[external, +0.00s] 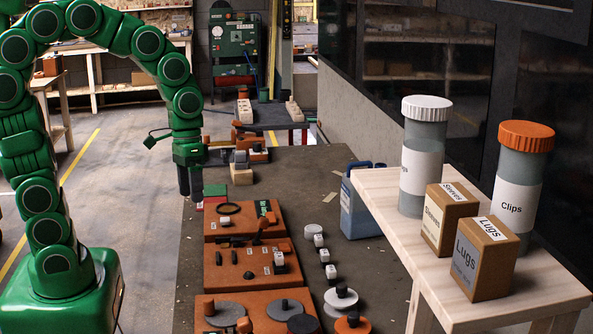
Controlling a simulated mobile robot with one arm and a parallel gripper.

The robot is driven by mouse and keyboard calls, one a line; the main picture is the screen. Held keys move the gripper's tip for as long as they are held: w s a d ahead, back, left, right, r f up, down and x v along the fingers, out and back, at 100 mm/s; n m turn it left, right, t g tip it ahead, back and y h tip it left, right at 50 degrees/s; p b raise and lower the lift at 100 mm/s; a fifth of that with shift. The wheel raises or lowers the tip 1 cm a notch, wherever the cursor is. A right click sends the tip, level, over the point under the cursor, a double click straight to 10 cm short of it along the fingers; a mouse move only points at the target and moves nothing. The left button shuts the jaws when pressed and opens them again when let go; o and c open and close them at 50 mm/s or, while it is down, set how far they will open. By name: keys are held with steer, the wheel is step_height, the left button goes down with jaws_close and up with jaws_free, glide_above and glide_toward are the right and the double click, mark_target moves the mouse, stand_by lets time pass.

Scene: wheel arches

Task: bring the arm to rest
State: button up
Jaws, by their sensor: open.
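My green arm rises from its base at the left of the external view, arches over and hangs down at the near bench's left edge. My gripper (190,181) points down there, with its dark fingers low beside the bench edge. Its jaws are open, and I see nothing between them. The fingertips look close to the bench edge, but I cannot tell how far apart they are from it.
The dark bench (330,190) carries orange trays (222,256) with small parts and discs. Red and green blocks (215,190) lie near my gripper. A blue jug (360,205) stands right. A wooden shelf (400,235) holds jars and boxes. Floor (120,160) left of the bench is clear.

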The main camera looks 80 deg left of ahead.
steer(key=s+d+m+g+y, duration=0.1)
steer(key=s+d+m, duration=0.1)
steer(key=s, duration=0.6)
steer(key=s+d+m+g+y, duration=0.1)
steer(key=s+d+m, duration=0.1)
steer(key=s, duration=0.7)
steer(key=shift+d+r+m, duration=0.25)
steer(key=shift+r+m, duration=0.05)
steer(key=shift+r, duration=0.05)
